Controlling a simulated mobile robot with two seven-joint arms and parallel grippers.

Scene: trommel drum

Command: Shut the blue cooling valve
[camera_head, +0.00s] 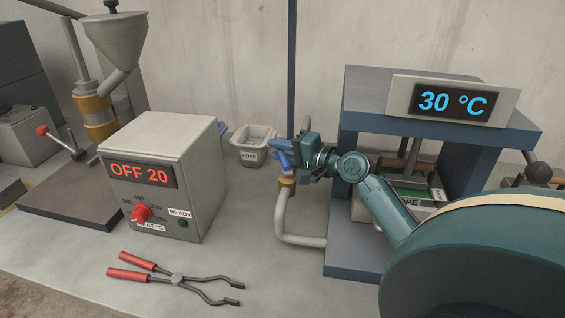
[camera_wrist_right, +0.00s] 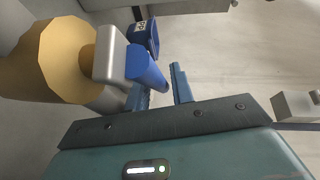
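The blue cooling valve has a blue handle (camera_head: 280,150) on a brass body (camera_head: 287,184), atop a grey bent pipe (camera_head: 298,240). In the right wrist view the blue handle (camera_wrist_right: 148,68) projects from a grey block beside the large brass part (camera_wrist_right: 62,60). My right gripper (camera_head: 288,150) is at the handle. In its wrist view the two blue fingers (camera_wrist_right: 161,83) stand apart, with the handle's end near the left finger and a gap to the right one. Firm contact cannot be told. My left gripper is not in view.
A grey heater box (camera_head: 170,215) reading "OFF 20" stands left of the valve. Red-handled tongs (camera_head: 176,277) lie in front. A blue press frame (camera_head: 350,240) with a "30 °C" display (camera_head: 452,102) stands right.

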